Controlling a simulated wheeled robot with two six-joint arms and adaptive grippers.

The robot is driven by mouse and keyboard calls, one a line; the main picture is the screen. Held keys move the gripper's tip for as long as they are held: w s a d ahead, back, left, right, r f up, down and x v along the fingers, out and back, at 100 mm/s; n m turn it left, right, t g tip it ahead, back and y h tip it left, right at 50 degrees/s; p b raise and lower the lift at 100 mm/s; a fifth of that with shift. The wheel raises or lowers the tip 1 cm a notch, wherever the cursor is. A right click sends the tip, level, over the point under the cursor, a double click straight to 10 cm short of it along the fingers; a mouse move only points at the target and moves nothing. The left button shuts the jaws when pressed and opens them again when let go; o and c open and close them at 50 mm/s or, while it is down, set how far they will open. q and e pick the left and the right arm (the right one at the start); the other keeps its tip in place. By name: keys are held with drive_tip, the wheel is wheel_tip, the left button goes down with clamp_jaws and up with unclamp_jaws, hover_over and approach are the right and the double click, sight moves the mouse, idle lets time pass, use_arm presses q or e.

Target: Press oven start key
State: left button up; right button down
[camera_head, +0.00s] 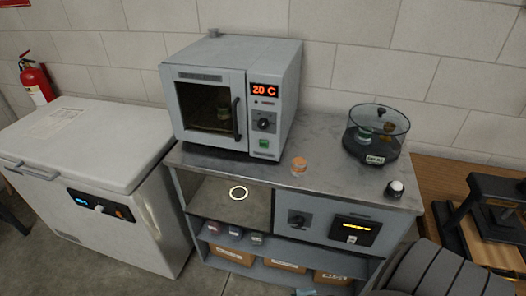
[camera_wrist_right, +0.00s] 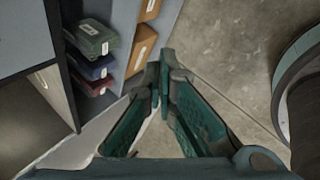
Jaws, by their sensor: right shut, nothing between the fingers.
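The grey oven (camera_head: 238,97) stands on the metal-topped bench with its windowed door shut. Its right-hand panel has a red display (camera_head: 265,91) reading about 20 C, a dark knob (camera_head: 264,124) below it, and a green key (camera_head: 264,143) near the bottom. My right gripper (camera_wrist_right: 161,77) is shut and empty in the wrist view, its fingertips together, low in front of the bench shelves. It is well apart from the oven, which that view does not show. My left gripper is in neither view.
A white chest freezer (camera_head: 85,145) stands left. Small boxes (camera_wrist_right: 91,38) fill a shelf beside my right gripper.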

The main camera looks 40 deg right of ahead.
sight(264, 144)
drive_tip(key=w+d+r+n+t+h+b, duration=0.1)
drive_tip(key=w+d+r+n+t+b, duration=0.15)
drive_tip(key=w+r+n, duration=0.55)
drive_tip(key=w+d+r+n+t+h+b, duration=0.1)
drive_tip(key=w+d+r+n+t+b, duration=0.1)
drive_tip(key=w+r+n+t, duration=0.65)
drive_tip(key=w+a+r+n+t+b, duration=0.1)
drive_tip(key=w+r+n, duration=0.3)
drive_tip(key=r, duration=0.6)
drive_tip(key=w+a+r+n+t+b, duration=0.1)
drive_tip(key=w+r+n, duration=0.4)
drive_tip(key=r, duration=0.6)
drive_tip(key=shift+r+n+t+y+b, duration=0.3)
drive_tip(key=shift+n+t+b, duration=0.35)
drive_tip(key=shift+n+t, duration=0.4)
drive_tip(key=shift+w+f, duration=0.1)
drive_tip(key=w+d+b, duration=0.1)
drive_tip(key=d, duration=0.1)
drive_tip(key=w+d+b, duration=0.1)
drive_tip(key=d, duration=0.1)
drive_tip(key=w+d+b, duration=0.1)
drive_tip(key=w+b, duration=0.1)
drive_tip(key=shift+d+f, duration=0.25)
drive_tip(key=shift+d, duration=0.15)
drive_tip(key=shift+w+d+r+b, duration=0.1)
drive_tip(key=shift+w+d+b, duration=0.3)
drive_tip(key=shift+d+b, duration=0.15)
drive_tip(key=shift+w+d+r, duration=0.1)
drive_tip(key=shift+r, duration=0.05)
